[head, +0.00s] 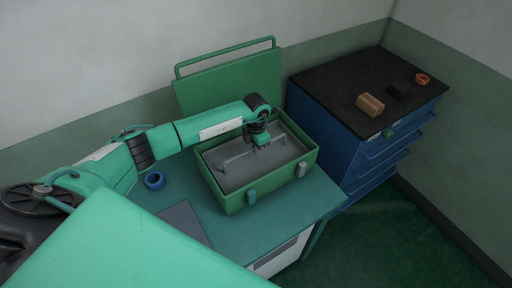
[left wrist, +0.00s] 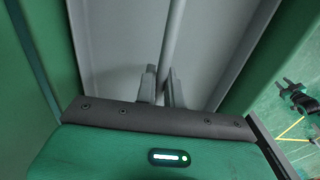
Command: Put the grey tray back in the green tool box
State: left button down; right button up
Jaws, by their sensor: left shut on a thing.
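The green tool box (head: 231,204) stands on the teal table with its lid (head: 236,82) swung up behind it. The grey tray (head: 231,178) sits inside the box, within its walls; whether it rests fully on its seat I cannot tell. A raised handle bar runs along the tray's middle. My left gripper (head: 263,146) is over the tray and shut on this handle. In the left wrist view the two fingers (left wrist: 162,90) close around the grey bar, with the tray floor (left wrist: 125,40) beyond. My right gripper does not show.
A blue roll (head: 154,180) and a dark flat sheet (head: 183,224) lie on the table (head: 255,240) left of the box. A blue drawer cabinet (head: 345,155) stands at the right, with a brown block (head: 370,104), a black block (head: 399,89) and an orange ring (head: 422,79) on top.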

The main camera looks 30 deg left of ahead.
pick_arm(q)
jog(key=shift+f, duration=0.35)
jog(key=c, duration=1.9)
grip_release()
jog(key=shift+f+b, duration=0.1)
jog(key=shift+b, duration=0.2)
jog(key=shift+c, duration=0.2)
jog(key=o, duration=0.4)
jog(key=shift+o, duration=0.2)
jog(key=shift+r+p, duration=0.7)
notch_tip(320, 180, up, 12)
jog(key=b, duration=0.4)
jog(key=shift+b, duration=0.35)
